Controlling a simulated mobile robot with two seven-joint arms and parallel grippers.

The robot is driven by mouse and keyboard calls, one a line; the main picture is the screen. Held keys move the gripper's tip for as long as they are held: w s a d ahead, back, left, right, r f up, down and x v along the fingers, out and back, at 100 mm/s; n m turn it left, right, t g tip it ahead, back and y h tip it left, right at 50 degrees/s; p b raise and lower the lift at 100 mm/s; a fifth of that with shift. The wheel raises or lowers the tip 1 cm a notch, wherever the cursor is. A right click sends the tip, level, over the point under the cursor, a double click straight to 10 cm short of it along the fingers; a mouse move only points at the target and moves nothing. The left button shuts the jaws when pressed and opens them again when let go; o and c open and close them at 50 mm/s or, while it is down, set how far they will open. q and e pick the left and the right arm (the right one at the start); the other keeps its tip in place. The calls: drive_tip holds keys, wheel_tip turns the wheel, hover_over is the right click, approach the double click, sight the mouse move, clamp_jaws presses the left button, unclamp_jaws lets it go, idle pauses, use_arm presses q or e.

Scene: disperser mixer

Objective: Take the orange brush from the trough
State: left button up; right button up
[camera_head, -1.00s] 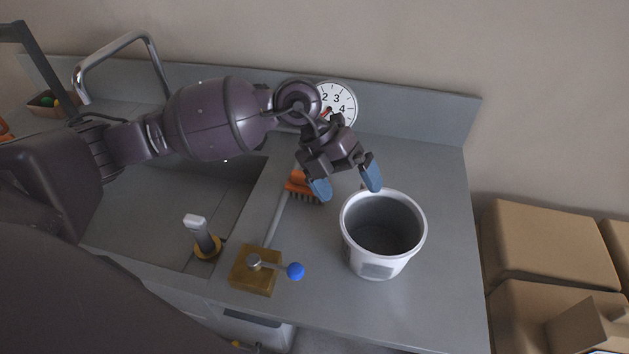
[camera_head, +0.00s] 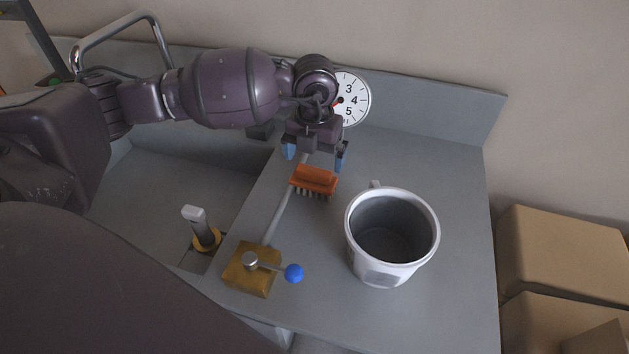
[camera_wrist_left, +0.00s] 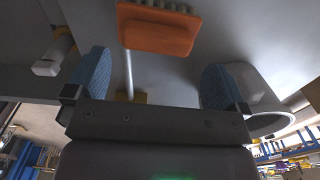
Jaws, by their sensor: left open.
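The orange brush (camera_head: 314,180) has dark bristles and lies on the grey counter right of the trough (camera_head: 165,195), not inside it. It also shows in the left wrist view (camera_wrist_left: 157,30), at the top middle beyond the fingertips. My left gripper (camera_head: 316,158) is open and empty. Its blue fingertips are just behind the brush in the head view, apart from it. In the left wrist view the blue fingers (camera_wrist_left: 155,80) are spread wide with nothing between them. My right gripper does not show.
A white bucket (camera_head: 429,235) stands right of the brush. A brass block (camera_head: 250,282) with a blue-knobbed lever (camera_head: 294,273) sits in front, joined to a grey rod (camera_head: 279,215). A round dial (camera_head: 356,110) is behind my gripper. Cardboard boxes (camera_head: 560,250) are at the right.

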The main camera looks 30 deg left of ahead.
sight(314, 169)
use_arm(q)
drive_tip(key=f, duration=0.2)
drive_tip(key=f+b, duration=0.1)
drive_tip(key=f, duration=0.2)
drive_tip(key=shift+w+a, duration=0.1)
drive_tip(key=shift+a, duration=0.1)
drive_tip(key=shift+f, duration=0.1)
drive_tip(key=c, duration=0.8)
drive_tip(key=shift+w+r, duration=0.1)
drive_tip(key=shift+r, duration=0.6)
wheel_tip(314, 169, up, 19)
drive_tip(key=p, duration=0.3)
drive_tip(key=shift+f, duration=0.1)
